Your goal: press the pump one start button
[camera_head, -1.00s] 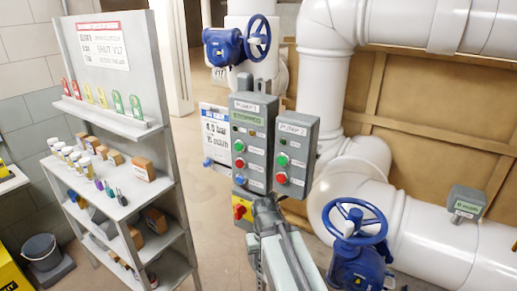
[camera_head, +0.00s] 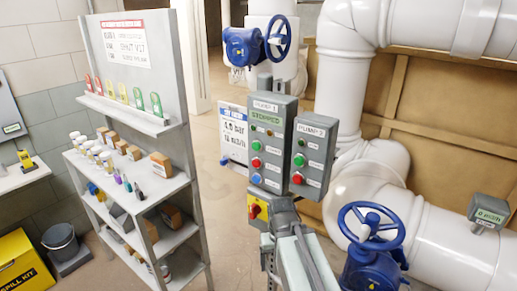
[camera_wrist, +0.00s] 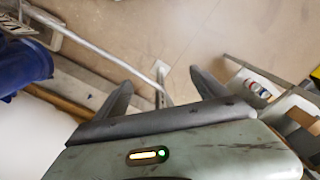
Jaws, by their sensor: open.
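The grey PUMP 1 control box (camera_head: 270,112) stands upright near the middle of the head view, with a lit STOPPED display (camera_head: 267,119). On its face are a green button (camera_head: 257,147), a red button (camera_head: 256,162) and a blue button (camera_head: 256,178), each with a small label too small to read. My gripper (camera_wrist: 160,80) is open and empty in the wrist view, with its two dark fingers apart over bare floor. In the head view my arm rises below the boxes, and the fingers cannot be made out. No button shows in the wrist view.
A PUMP 2 box (camera_head: 313,134) stands close on the right. A yellow-and-red switch (camera_head: 257,211) sits below PUMP 1. Blue valve wheels (camera_head: 371,226) and white pipes (camera_head: 450,255) lie to the right. A grey shelf (camera_head: 128,118) stands left; floor between is clear.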

